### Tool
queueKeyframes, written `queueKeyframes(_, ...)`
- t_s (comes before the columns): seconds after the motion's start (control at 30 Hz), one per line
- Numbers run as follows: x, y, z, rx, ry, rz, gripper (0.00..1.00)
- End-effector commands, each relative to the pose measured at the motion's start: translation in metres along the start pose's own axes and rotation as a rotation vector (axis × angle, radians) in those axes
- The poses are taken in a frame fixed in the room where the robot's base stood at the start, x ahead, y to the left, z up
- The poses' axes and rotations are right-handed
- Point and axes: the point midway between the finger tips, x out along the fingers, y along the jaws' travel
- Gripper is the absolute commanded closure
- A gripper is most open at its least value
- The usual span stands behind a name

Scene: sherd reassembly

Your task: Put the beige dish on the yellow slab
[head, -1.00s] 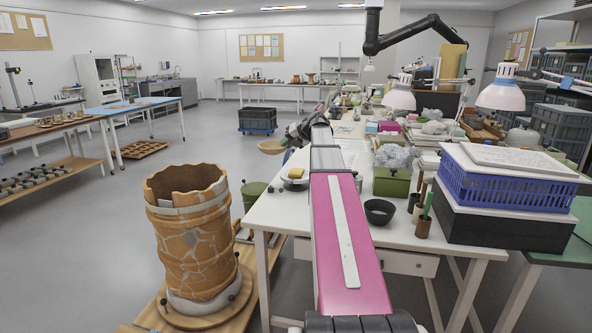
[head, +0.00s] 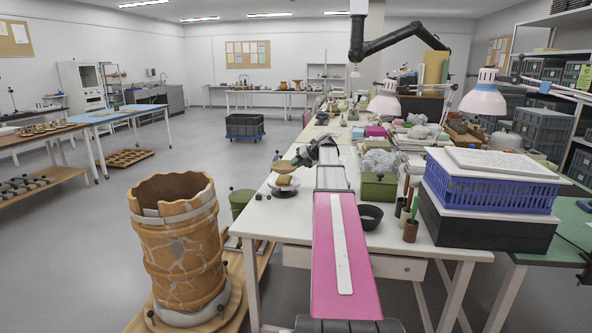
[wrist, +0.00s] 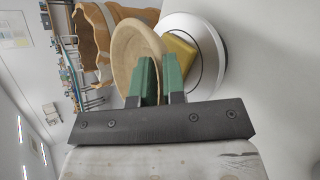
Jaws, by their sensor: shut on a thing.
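The beige dish (head: 281,167) is held by my gripper (head: 303,158) above the left edge of the white table. In the wrist view the dish (wrist: 125,45) is a shallow round bowl, and the green fingers of my gripper (wrist: 160,78) are shut on its rim. The yellow slab (head: 286,181) lies on a round white stand (head: 284,192) just below the dish. In the wrist view the slab (wrist: 182,60) shows beside the dish, partly hidden by a finger. Whether the dish touches the slab cannot be told.
A large patched orange vessel (head: 178,245) stands on the floor-level board at the left. A black bowl (head: 369,216) and a green box (head: 378,187) stand right of my arm on the table. A blue crate (head: 490,184) is farther right. Open floor lies left of the table.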

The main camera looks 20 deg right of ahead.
Motion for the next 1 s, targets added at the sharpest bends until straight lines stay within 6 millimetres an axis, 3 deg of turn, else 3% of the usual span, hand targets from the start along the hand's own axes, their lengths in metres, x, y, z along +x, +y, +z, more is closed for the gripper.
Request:
queueKeyframes(0.17, 0.014, -0.016, -0.011, 0.001, 0.0, 0.001, 1.0)
queueKeyframes(0.53, 0.016, -0.018, -0.013, 0.0, -0.001, 0.001, 1.0)
queueKeyframes(0.6, 0.016, -0.018, -0.013, -0.001, -0.001, 0.0, 0.7)
queueKeyframes(0.63, 0.016, -0.018, -0.013, -0.001, -0.001, 0.0, 0.64)
queueKeyframes(1.0, 0.012, -0.017, -0.012, -0.001, -0.001, 0.0, 0.64)
